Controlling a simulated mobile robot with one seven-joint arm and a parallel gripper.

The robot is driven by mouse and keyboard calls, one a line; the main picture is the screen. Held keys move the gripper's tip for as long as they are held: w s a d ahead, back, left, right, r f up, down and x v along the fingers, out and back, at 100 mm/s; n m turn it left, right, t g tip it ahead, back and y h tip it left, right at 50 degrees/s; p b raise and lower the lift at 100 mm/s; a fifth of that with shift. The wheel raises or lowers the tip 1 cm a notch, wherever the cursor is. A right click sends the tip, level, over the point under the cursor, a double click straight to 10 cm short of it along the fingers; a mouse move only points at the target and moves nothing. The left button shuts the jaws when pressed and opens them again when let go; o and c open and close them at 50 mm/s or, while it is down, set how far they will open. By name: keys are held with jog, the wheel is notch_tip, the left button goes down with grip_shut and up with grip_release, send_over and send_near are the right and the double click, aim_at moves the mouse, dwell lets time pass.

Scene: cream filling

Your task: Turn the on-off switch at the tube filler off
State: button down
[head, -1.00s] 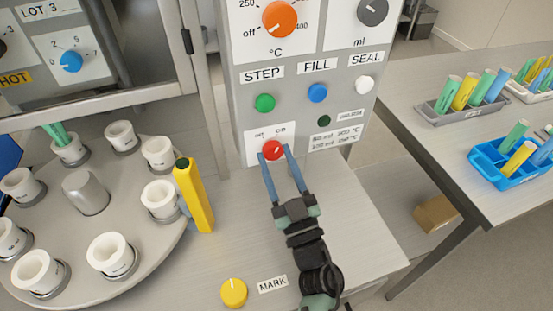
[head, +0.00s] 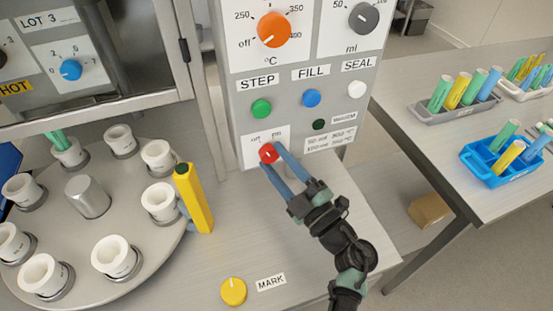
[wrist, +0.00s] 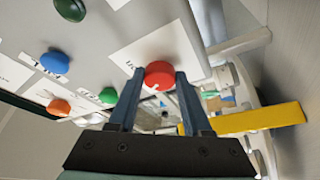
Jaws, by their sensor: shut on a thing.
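The on-off switch is a red round knob (head: 268,153) with a white mark, low on the grey front panel of the tube filler (head: 242,106). Two small labels sit above the knob, too small to read surely. My gripper (head: 272,158) reaches it from the lower right, its blue fingers on either side of the knob and shut on it. In the wrist view the red knob (wrist: 159,75) sits between the two fingertips. The white mark is partly visible there, but its exact pointing is hard to tell.
Above are green STEP (head: 261,109), blue FILL (head: 311,98) and white SEAL (head: 356,89) buttons and an orange dial (head: 273,30). A yellow upright bar (head: 194,200) and a turntable with white cups (head: 100,225) stand left. A yellow MARK knob (head: 233,291) is in front.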

jog(key=shift+n, duration=0.7)
jog(key=shift+c, duration=1.7)
grip_release()
jog(key=shift+d, duration=0.1)
jog(key=b+v, duration=0.1)
jog(key=v, duration=1.2)
jog(key=shift+r, duration=0.3)
